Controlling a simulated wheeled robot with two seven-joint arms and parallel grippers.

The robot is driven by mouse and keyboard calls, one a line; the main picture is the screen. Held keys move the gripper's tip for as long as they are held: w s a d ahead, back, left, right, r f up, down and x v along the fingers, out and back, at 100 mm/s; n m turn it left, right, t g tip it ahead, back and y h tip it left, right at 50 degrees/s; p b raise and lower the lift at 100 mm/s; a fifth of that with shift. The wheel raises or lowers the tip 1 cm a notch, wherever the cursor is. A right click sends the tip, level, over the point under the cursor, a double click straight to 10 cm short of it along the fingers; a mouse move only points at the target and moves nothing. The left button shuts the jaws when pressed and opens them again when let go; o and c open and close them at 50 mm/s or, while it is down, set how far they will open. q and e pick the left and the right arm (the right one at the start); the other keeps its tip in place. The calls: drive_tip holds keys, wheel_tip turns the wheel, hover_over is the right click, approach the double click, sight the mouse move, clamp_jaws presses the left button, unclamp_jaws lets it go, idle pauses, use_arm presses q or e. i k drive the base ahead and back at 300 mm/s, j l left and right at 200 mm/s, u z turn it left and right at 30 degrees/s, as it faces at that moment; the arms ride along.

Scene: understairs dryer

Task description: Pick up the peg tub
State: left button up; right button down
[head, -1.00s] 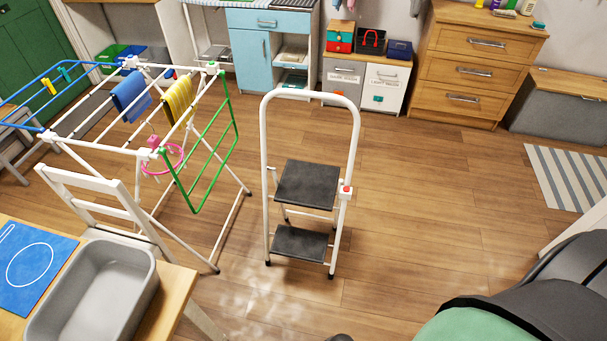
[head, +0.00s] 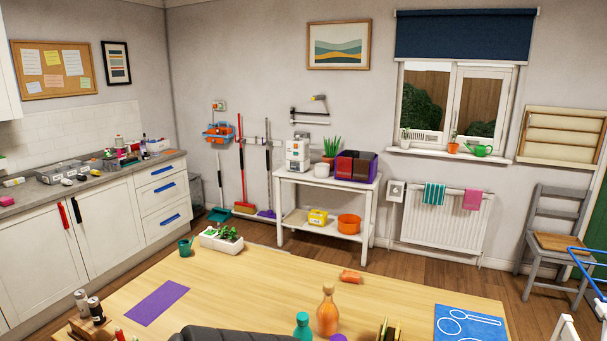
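I cannot tell for sure which thing is the peg tub. An orange round tub (head: 348,223) stands on the lower shelf of the white side table (head: 325,184) against the back wall. A small yellow box (head: 317,217) with a pale label stands to its left on the same shelf. The contents of both are too small to make out.
A wooden table (head: 255,285) fills the foreground, with an orange bottle (head: 327,312), a teal bottle (head: 302,326) and a blue mat (head: 468,324). A counter (head: 100,185) runs along the left. A grey chair (head: 553,243) stands at right. Some floor shows beyond the table.

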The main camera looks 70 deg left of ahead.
sight(321, 169)
drive_tip(key=u, duration=2.25)
drive_tip(key=i+j+u, duration=0.2)
drive_tip(key=j+u, duration=0.25)
drive_tip(key=j, duration=0.25)
drive_tip(key=i+j+u, duration=0.45)
drive_tip(key=j, duration=0.15)
drive_tip(key=i+j+u, duration=0.3)
drive_tip(key=j+u, duration=0.15)
drive_tip(key=i+j+u, duration=0.6)
drive_tip(key=i+u, duration=0.3)
drive_tip(key=i+z, duration=0.15)
drive_tip(key=i, duration=0.3)
drive_tip(key=i+j+z, duration=0.15)
drive_tip(key=i, duration=0.3)
drive_tip(key=i+j+z, duration=0.15)
drive_tip(key=i, duration=0.3)
drive_tip(key=i+j+z, duration=0.15)
drive_tip(key=i, duration=0.3)
drive_tip(key=i+l+z, duration=0.25)
drive_tip(key=z, duration=0.25)
drive_tip(key=i+z, duration=0.75)
drive_tip(key=z, duration=0.2)
drive_tip(key=i+j+z, duration=0.15)
drive_tip(key=i+z, duration=0.2)
drive_tip(key=z, duration=0.15)
drive_tip(key=i+z, duration=0.35)
drive_tip(key=i, duration=1.5)
drive_tip(key=i+l, duration=0.1)
drive_tip(key=i, duration=1.7)
